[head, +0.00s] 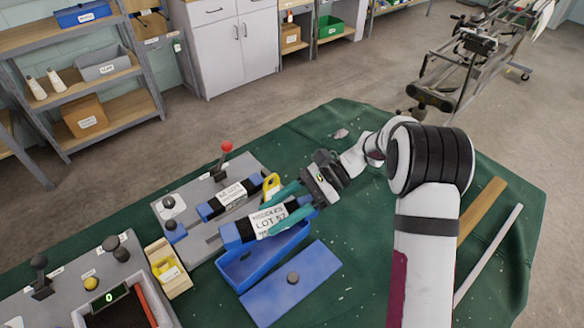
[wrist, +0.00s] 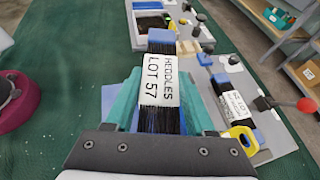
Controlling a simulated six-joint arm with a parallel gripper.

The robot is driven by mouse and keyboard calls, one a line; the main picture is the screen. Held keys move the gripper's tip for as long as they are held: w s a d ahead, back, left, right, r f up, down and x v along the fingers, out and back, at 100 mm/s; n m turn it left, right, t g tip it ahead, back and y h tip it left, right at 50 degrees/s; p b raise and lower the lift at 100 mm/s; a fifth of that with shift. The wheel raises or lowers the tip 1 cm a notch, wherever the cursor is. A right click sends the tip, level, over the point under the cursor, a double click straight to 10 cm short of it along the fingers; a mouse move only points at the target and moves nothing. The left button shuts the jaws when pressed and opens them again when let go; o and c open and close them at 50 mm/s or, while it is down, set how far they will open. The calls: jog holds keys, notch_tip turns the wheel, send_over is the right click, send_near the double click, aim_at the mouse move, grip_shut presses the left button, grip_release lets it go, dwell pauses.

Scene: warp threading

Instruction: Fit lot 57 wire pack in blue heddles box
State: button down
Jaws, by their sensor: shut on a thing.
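The lot 57 wire pack (head: 266,222) is a bundle of dark wires with blue ends and a white label reading "HEDDLES LOT 57". My gripper (head: 270,219) has its teal fingers shut on the pack's two sides. In the wrist view the pack (wrist: 159,80) lies lengthwise between the fingers (wrist: 158,100). The open blue box (head: 236,272) is below the pack in the head view, and the pack and fingers cover its far part. I cannot tell the gap between pack and box. A blue lid (head: 290,290) with a dark knob lies beside the box.
Another labelled wire pack (head: 231,194) sits on a grey fixture (head: 177,215) with a red-knobbed lever (head: 226,147). A yellow ring (head: 271,186) is beside it. A wooden holder (head: 168,266) with a yellow item and a grey console (head: 50,290) stand left.

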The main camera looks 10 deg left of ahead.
aim_at(258, 222)
jog(key=s+d+f+n+h, duration=0.1)
jog(key=s+f+n+h, duration=0.1)
jog(key=n+h, duration=0.5)
jog(key=s+d+f+n+g+h, duration=0.1)
jog(key=s+d+f+n+h, duration=0.1)
jog(key=n+h, duration=0.5)
jog(key=s+d+f+n+h, duration=0.1)
jog(key=s+f+n+h, duration=0.1)
jog(key=n+h, duration=0.4)
jog(key=shift+s+d+n+g+h, duration=0.2)
jog(key=shift+s+n+g+h, duration=0.2)
jog(key=shift+s+n, duration=0.55)
jog(key=w+a+r+n+t, duration=0.1)
jog(key=w+a+n+t, duration=0.1)
jog(key=n+t, duration=0.4)
jog(key=w+a+r+n+t+y, duration=0.1)
jog(key=w+a+n+t, duration=0.2)
jog(key=n+t, duration=0.3)
jog(key=w+a+r+n+t, duration=0.1)
jog(key=w+a+n+t, duration=0.1)
jog(key=n+t, duration=0.3)
jog(key=shift+w+a+n+t, duration=0.25)
jog(key=shift+a+n+t, duration=0.2)
jog(key=shift+a, duration=0.2)
jog(key=shift+a+y, duration=0.25)
jog(key=shift+y, duration=0.15)
jog(key=shift+f, duration=2.85)
jog(key=shift+a+r, duration=0.1)
jog(key=shift+a, duration=0.05)
